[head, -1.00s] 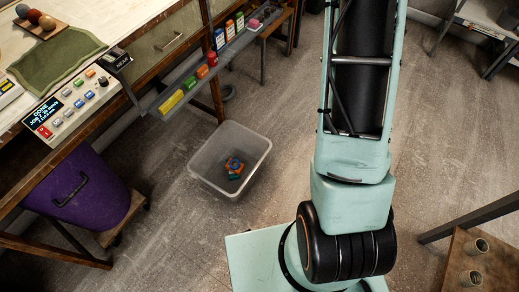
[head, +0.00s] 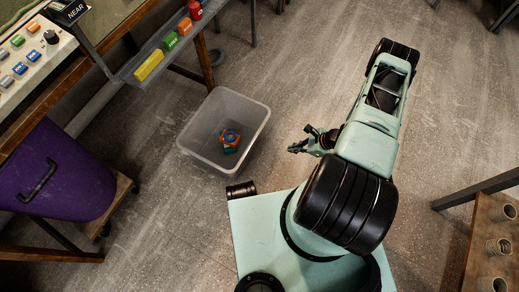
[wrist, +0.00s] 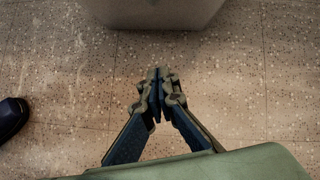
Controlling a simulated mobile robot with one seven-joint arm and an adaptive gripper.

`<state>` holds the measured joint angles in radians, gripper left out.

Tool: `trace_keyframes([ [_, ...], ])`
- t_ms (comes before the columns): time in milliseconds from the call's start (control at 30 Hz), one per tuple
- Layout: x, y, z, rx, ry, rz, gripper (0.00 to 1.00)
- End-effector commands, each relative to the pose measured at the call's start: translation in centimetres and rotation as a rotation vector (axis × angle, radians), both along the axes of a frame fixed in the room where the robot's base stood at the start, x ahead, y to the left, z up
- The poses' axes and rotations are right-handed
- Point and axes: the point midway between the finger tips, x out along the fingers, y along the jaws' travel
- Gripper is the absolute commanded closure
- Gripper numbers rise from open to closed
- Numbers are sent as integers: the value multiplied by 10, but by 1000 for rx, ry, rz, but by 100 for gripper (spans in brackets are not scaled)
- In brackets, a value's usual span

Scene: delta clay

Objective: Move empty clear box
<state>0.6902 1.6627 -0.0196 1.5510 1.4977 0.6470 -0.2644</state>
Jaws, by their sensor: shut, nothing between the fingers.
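A clear plastic box (head: 187,150) stands upright on the floor in the head view, left of my arm. It is not empty: a small blue, orange and green object (head: 229,140) lies inside it. My gripper (head: 292,149) is to the right of the box, apart from it, low over the floor. In the wrist view my gripper (wrist: 159,76) has its fingertips together with nothing between them. A pale container wall, probably the box (wrist: 150,12), shows at the top of the wrist view, beyond the fingertips.
A purple bin (head: 62,180) sits on a low wooden stand under the workbench at left. A narrow shelf (head: 134,72) with colored blocks runs above the floor near the box. A wooden crate (head: 474,240) with metal cups stands at lower right. The floor around the box is mostly clear.

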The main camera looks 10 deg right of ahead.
Motion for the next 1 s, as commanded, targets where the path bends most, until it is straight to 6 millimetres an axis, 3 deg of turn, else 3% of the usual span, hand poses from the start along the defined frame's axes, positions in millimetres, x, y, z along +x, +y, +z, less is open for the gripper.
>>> trace_keyframes([
  [33, -4, 15, -24, 47, 2, -60, 100],
  [167, -4, 39, -49, 127, -1, -177, 100],
  [567, 8, 66, -80, 177, -7, -252, 100],
  [900, 39, 106, -133, 176, -7, -251, 100],
  [1000, 49, 119, -134, 177, -8, -250, 100],
])
